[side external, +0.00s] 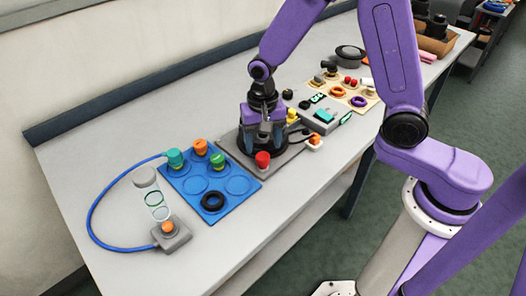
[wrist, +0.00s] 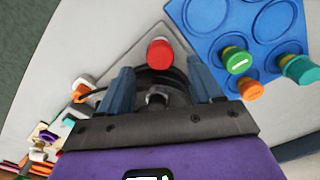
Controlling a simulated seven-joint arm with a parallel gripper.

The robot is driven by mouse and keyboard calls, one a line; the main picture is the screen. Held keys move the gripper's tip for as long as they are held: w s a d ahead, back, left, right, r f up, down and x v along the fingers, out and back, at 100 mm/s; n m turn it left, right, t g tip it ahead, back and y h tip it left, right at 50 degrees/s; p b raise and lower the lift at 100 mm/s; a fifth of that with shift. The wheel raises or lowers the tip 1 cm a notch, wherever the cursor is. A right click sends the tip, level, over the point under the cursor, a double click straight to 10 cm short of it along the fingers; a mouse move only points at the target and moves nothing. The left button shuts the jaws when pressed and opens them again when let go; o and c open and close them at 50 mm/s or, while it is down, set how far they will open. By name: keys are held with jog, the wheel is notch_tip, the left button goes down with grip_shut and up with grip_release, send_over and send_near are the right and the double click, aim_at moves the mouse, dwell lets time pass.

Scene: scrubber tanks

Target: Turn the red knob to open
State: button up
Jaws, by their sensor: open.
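The red knob (side external: 262,160) stands at the front of a grey base plate (side external: 285,156), beside a dark round part. In the wrist view the red knob (wrist: 160,53) shows at the top centre, just beyond the fingertips and roughly midway between them. My gripper (side external: 264,140) points down over the dark round part, behind the knob. In the wrist view my gripper (wrist: 159,70) has its two blue-grey fingers apart, with a metal fitting and dark round part showing between them. No finger is seen touching the knob. The knob's lower stem is partly hidden.
A blue board (side external: 240,200) with green, orange and teal knobs and a black ring lies left of the plate. A clear cylinder (side external: 153,197) with a blue hose stands further left. A grey box (side external: 322,117) and a board (side external: 352,102) with small parts lie right.

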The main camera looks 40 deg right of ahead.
aim_at(263, 156)
jog(key=shift+f, duration=2.1)
jog(key=c, duration=1.1)
